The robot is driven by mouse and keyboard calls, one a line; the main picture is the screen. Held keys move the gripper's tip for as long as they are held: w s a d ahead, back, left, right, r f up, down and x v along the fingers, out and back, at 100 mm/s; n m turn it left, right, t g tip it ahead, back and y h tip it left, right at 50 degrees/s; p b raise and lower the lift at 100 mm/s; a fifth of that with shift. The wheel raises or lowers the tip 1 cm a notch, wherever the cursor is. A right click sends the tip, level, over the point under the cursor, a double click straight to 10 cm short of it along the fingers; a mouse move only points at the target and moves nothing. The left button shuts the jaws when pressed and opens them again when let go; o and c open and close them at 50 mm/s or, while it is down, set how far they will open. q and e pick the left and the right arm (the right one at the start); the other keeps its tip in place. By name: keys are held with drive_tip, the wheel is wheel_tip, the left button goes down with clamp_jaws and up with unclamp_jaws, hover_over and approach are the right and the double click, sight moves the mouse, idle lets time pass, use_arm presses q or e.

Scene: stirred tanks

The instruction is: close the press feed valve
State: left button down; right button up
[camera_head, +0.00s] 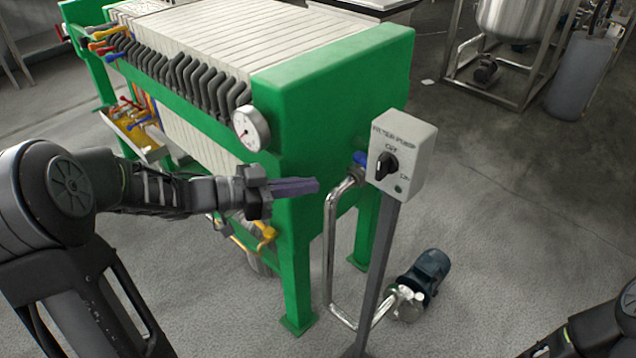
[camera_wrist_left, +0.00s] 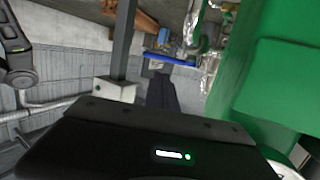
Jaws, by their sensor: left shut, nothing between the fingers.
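The press feed valve shows as a blue handle (camera_head: 360,158) on the steel pipe, at the end of the green filter press (camera_head: 330,70) and partly behind the switch box. In the left wrist view the blue handle (camera_wrist_left: 168,59) is a long bar lying across the picture, just beyond the fingertips. My left gripper (camera_head: 316,186) is shut and empty, in front of the press's end and to the left of the handle. I see a gap between its fingers and the handle in the head view. The fingers (camera_wrist_left: 163,88) look closed together in the wrist view.
A grey switch box (camera_head: 402,150) on a post stands just right of the valve. The steel pipe (camera_head: 330,250) runs down to a pump (camera_head: 425,275) on the floor. A gauge (camera_head: 250,128) and a yellow-handled valve (camera_head: 267,235) are near my left arm.

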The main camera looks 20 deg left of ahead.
use_arm(q)
drive_tip(key=b+x, duration=0.1)
drive_tip(key=x, duration=1.1)
drive_tip(key=shift+w+d+f, duration=0.1)
drive_tip(key=shift+w+d, duration=0.15)
use_arm(e)
drive_tip(key=shift+f, duration=0.65)
